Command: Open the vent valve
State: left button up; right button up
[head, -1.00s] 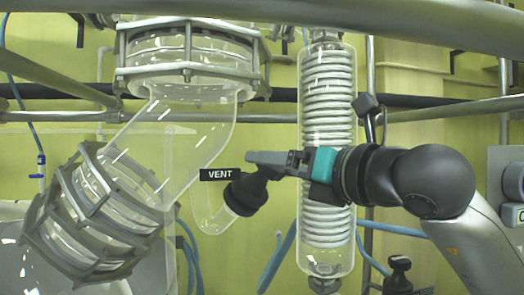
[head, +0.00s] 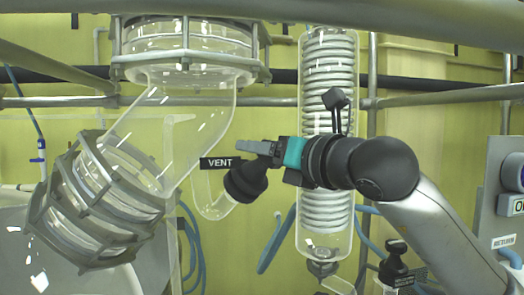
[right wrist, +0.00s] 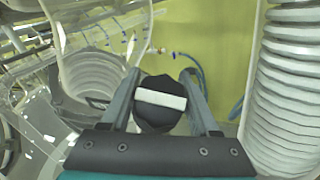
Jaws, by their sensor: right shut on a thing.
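The vent valve is a black knob (head: 245,181) on a short glass side arm, just right of the black VENT label (head: 220,163). In the right wrist view its round top (right wrist: 160,103) carries a white bar and lies between the two fingers. My right gripper (head: 258,148) reaches in from the right and is shut on the knob. Its fingers (right wrist: 160,98) flank the knob on both sides. The bar runs almost level across the wrist view. The inside of the valve is hidden. My left gripper is not in view.
A glass condenser with a white coil (head: 328,130) stands close behind my right wrist. A large glass elbow (head: 185,125) with a clamped flange (head: 95,205) is at left. Metal rails cross the top. A grey control box (head: 505,190) is at far right.

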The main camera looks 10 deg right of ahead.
jog(key=c, duration=0.7)
jog(key=shift+c, duration=0.2)
